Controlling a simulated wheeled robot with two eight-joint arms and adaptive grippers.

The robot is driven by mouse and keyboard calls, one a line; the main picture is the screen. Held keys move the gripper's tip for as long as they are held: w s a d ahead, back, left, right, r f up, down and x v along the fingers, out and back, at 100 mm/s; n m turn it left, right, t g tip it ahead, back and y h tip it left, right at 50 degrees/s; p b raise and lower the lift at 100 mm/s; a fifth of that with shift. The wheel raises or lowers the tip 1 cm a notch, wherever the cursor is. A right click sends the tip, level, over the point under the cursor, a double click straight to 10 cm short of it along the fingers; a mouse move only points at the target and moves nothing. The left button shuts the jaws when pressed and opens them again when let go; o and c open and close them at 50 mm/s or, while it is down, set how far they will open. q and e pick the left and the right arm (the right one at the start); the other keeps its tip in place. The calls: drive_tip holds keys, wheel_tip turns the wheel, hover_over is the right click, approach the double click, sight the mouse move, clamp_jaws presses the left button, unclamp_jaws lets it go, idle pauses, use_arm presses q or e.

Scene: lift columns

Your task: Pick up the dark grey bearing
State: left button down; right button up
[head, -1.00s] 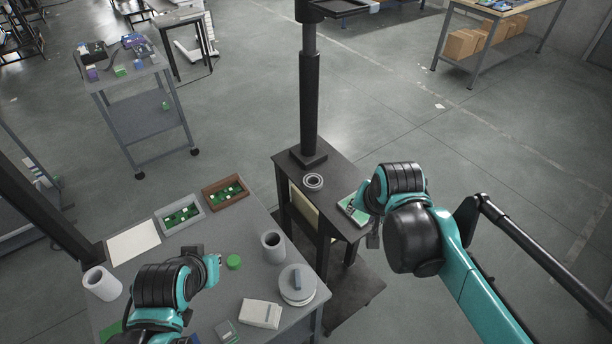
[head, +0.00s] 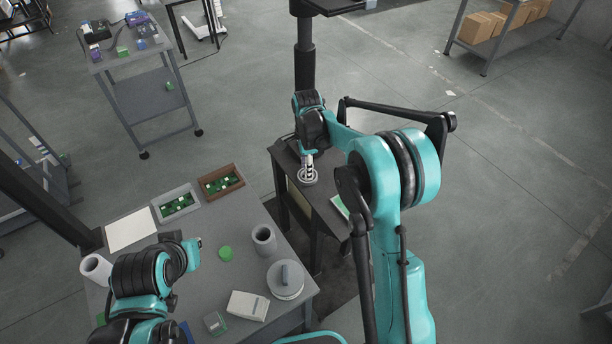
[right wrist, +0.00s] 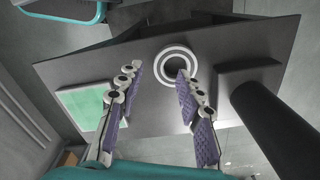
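The bearing (head: 309,183) is a grey ring lying flat on the small dark table; it also shows in the right wrist view (right wrist: 178,50), with a paler rim. My right gripper (head: 308,160) is over it in the head view. In the right wrist view my right gripper (right wrist: 160,72) is open, with nothing between its fingers. The ring lies beyond the fingertips, off to the right, and the right fingertip overlaps its near edge in the picture. My left gripper (head: 194,244) is above the grey workbench, and its fingers are too small to read.
The black lift column (right wrist: 265,115) stands on the small dark table (right wrist: 225,38), close to the bearing. A green-topped flat item (right wrist: 82,105) lies on the other side. The grey workbench holds a grey cylinder (head: 264,240), a round lidded item (head: 285,280) and a white box (head: 248,305).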

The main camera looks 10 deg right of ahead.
drive_tip(key=f, duration=0.2)
drive_tip(key=f+b, duration=0.1)
drive_tip(key=f, duration=0.3)
drive_tip(key=shift+w+d+b, duration=0.1)
drive_tip(key=shift+d+b, duration=0.2)
drive_tip(key=shift+d, duration=0.1)
drive_tip(key=shift+r, duration=0.1)
clamp_jaws()
